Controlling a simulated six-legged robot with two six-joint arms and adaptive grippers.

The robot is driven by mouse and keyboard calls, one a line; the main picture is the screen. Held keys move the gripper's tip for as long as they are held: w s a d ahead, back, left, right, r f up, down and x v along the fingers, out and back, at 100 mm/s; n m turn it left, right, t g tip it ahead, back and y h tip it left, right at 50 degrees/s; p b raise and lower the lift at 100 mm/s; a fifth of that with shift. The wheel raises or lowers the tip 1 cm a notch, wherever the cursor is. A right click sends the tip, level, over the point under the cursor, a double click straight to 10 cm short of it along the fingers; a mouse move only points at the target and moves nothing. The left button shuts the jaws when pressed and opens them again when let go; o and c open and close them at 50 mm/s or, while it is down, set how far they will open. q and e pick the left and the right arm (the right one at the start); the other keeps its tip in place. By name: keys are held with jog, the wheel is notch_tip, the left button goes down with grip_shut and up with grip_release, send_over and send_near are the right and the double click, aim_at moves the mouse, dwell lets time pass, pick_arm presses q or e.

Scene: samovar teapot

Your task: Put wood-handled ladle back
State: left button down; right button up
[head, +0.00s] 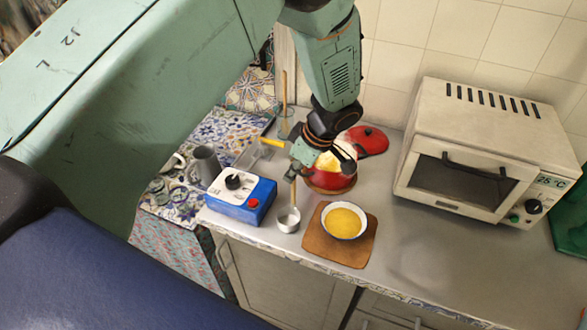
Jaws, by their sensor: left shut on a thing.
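The wood-handled ladle (289,218) has a small metal bowl and a thin wooden handle. Its bowl is low, over or on the grey counter between the blue box and the wooden board; I cannot tell whether it touches. The handle rises to my left gripper (299,158), which is shut on it and hides its upper part. My left arm comes in from the upper left. Behind the gripper is a red pot (328,182) with yellowish contents, partly hidden by the gripper. My right gripper is not in view.
A blue box with a dial (240,195) stands left of the ladle. A bowl of yellow food (344,221) sits on a wooden board (338,250). A red lid (369,140) lies behind the pot. A white oven (480,160) stands right. The front-right counter is clear.

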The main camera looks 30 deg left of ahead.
pick_arm(q)
jog(key=shift+d, duration=0.1)
jog(key=shift+f, duration=0.15)
jog(key=c, duration=1.7)
grip_release()
jog(key=shift+a, duration=0.2)
jog(key=o, duration=0.3)
jog(key=shift+d, duration=0.15)
